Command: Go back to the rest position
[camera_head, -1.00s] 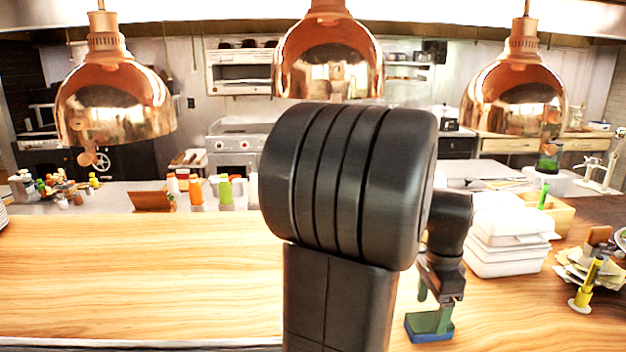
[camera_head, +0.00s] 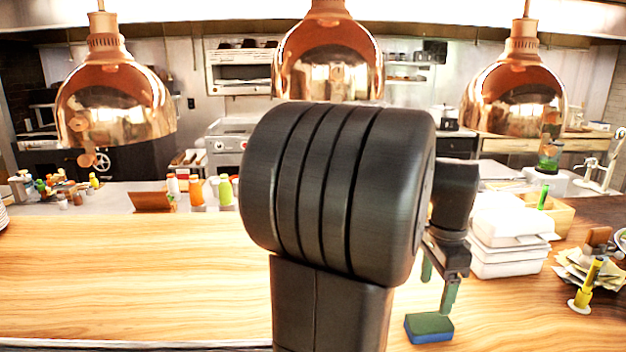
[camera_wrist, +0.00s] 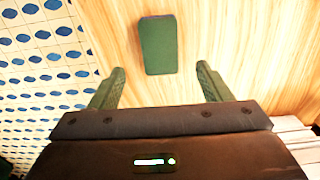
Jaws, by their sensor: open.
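My gripper (camera_head: 437,284) is in the head view, right of my large dark arm link, above the wooden counter. Its green fingers are apart and empty. A sponge (camera_head: 429,327), green on top and blue below, lies on the counter just beneath the fingertips. In the wrist view, the sponge's green top (camera_wrist: 158,45) shows beyond and between the two spread fingers (camera_wrist: 160,84), apart from both. Part of the gripper is hidden behind my arm in the head view.
White stacked containers (camera_head: 508,236) stand right of my gripper. Copper lamps (camera_head: 328,58) hang above. The counter's left side (camera_head: 120,275) is clear.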

